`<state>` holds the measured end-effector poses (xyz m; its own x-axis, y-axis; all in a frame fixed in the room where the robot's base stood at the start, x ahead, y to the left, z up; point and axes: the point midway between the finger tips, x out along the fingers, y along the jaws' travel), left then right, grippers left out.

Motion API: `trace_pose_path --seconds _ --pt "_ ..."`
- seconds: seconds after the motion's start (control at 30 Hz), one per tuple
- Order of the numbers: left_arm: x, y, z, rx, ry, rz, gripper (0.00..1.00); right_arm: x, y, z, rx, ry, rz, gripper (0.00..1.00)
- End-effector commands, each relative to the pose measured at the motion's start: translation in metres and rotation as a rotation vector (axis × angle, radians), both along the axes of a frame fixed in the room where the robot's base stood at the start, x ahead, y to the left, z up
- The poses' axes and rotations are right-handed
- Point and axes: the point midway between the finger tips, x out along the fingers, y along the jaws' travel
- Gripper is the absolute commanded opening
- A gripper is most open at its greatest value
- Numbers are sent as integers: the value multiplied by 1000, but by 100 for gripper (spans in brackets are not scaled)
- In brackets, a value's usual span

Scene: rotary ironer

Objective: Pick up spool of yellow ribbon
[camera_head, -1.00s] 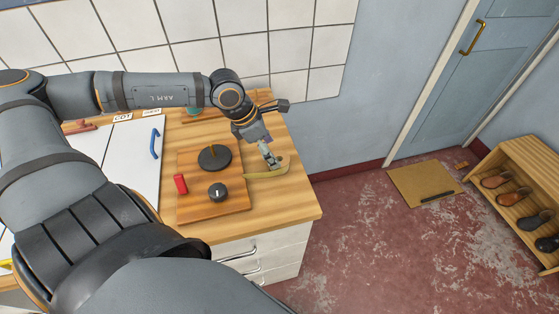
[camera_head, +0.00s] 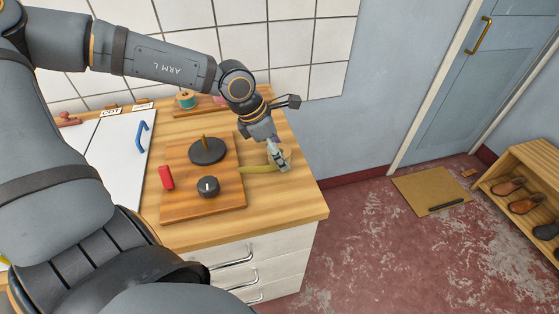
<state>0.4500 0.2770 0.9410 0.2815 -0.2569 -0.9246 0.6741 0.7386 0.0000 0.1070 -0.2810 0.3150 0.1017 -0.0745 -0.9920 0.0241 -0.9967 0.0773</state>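A yellow ribbon strip (camera_head: 258,168) lies on the wooden counter, just right of the wooden board with the black dial. Its right end runs under my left gripper (camera_head: 279,162), which points down at the counter's right end. A small tan edge shows just right of the fingertips; I cannot tell whether it is the spool. The fingers hide most of what is there, and I cannot tell whether they are open or shut. My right gripper is not in view.
The wooden board (camera_head: 178,204) holds a black disc (camera_head: 207,151), a black knob (camera_head: 208,187) and a red block (camera_head: 166,177). A teal spool (camera_head: 186,100) stands at the back. A white panel with a blue handle (camera_head: 141,136) lies left. The counter's right edge is close to the gripper.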

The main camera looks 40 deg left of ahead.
Motion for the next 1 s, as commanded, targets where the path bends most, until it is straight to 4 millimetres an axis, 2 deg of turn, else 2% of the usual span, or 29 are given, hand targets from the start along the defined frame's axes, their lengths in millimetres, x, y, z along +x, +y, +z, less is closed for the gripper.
trace_pose_path --seconds 0.3,0.73,1.0 --pt "2 -2 -5 0 -2 -1 77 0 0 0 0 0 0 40" --pt "2 -2 -6 -1 -2 -1 20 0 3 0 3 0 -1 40" --pt "2 -2 -4 0 -2 -1 19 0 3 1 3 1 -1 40"
